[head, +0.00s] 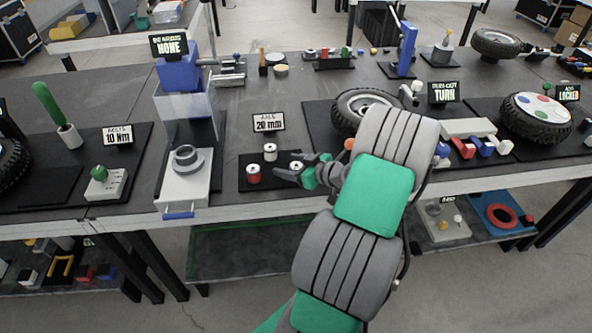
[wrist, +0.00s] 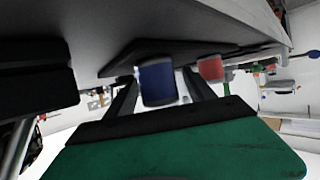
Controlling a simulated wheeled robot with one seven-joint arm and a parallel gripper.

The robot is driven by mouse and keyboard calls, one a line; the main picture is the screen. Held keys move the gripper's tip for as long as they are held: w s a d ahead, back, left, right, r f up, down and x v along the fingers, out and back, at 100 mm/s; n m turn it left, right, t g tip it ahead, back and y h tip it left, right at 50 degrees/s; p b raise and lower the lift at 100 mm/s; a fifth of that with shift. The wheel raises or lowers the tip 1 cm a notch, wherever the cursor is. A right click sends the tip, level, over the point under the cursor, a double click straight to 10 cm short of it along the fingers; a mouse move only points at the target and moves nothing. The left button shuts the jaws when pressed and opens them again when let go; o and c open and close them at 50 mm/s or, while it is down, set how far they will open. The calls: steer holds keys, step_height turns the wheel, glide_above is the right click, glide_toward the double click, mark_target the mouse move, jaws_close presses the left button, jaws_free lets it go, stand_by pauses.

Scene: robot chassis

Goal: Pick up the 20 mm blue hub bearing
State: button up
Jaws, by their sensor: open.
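The blue hub bearing (wrist: 157,84) is a short dark blue cylinder with pale ends. In the wrist view it stands between the two dark fingers of my gripper (wrist: 160,88), with its base on the black mat, which appears at the top of that view. In the head view my gripper (head: 290,169) is low over the mat at its right side, and a pale-topped bearing (head: 296,165) shows between its fingers, its side mostly hidden. My gripper is open around the bearing; I cannot tell whether either finger touches it.
A red bearing (head: 253,174) and a white-topped bearing (head: 270,152) stand close by on the black mat (head: 246,158). The red one also shows right of the fingers in the wrist view (wrist: 210,68). A "20 mm" sign (head: 268,122) stands behind. A grey press-like fixture (head: 184,185) is left.

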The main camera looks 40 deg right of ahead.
steer(key=shift+c, duration=0.4)
jaws_close()
